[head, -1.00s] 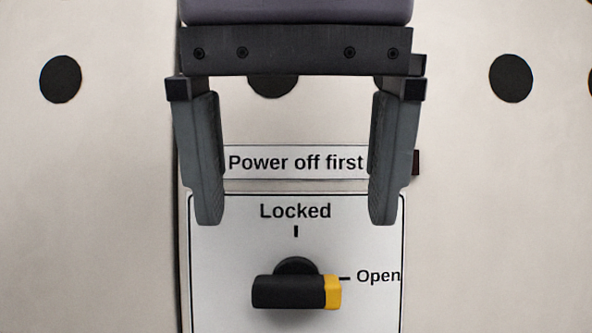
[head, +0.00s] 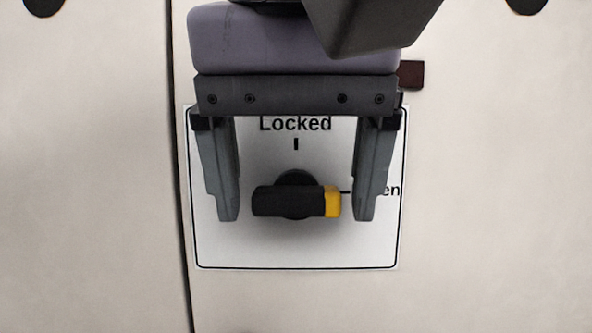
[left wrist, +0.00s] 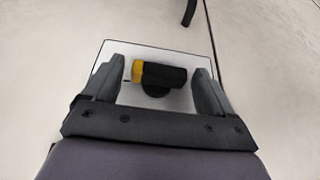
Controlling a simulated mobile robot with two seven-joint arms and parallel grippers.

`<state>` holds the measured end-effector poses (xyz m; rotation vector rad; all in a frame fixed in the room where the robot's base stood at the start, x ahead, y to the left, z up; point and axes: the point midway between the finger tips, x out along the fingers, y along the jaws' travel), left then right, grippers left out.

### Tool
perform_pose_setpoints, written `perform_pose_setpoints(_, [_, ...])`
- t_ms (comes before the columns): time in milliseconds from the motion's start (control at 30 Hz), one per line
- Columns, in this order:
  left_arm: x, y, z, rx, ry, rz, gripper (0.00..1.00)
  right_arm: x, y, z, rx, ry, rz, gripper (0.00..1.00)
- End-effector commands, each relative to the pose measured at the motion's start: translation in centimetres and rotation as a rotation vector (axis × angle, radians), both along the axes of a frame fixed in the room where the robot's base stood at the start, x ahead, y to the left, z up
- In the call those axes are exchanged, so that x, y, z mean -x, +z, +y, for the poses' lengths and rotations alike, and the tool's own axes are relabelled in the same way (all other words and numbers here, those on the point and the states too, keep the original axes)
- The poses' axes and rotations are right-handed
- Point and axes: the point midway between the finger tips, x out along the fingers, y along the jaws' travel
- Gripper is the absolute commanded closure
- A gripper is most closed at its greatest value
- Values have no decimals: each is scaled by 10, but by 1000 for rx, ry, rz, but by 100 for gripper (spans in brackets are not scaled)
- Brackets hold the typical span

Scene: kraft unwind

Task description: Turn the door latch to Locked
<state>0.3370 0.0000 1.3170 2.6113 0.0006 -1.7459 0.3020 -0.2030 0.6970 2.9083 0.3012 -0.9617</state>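The door latch is a black knob (head: 287,202) with a yellow end that points right, at the "Open" mark. It sits on a white label plate (head: 300,252) with "Locked" at the top. My left gripper (head: 295,215) is open, its two fingers on either side of the horizontal knob. A small gap shows between each finger and the knob, and I cannot tell the depth. The right finger covers part of the word "Open". In the left wrist view the knob (left wrist: 163,76) also lies between the open fingers. My right gripper is not in view.
The plate is on a pale panel (head: 500,200). A dark vertical seam (head: 174,160) runs left of the plate. A small dark brown block (head: 411,75) is at the plate's upper right. A dark curved piece (left wrist: 189,12) shows in the left wrist view.

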Motion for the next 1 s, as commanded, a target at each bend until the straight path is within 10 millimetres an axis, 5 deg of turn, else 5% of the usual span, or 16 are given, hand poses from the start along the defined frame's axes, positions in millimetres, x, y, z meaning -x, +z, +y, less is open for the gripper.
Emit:
perform_pose_setpoints(33, [0,0,0,0,0,0,32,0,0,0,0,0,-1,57])
perform_pose_setpoints(133, [0,0,0,0,0,0,65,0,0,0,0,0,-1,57])
perform_pose_setpoints(167, [0,0,0,0,0,0,67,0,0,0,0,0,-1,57])
perform_pose_setpoints(1000, [0,-3,4,258,-3,-2,66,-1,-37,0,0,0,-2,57])
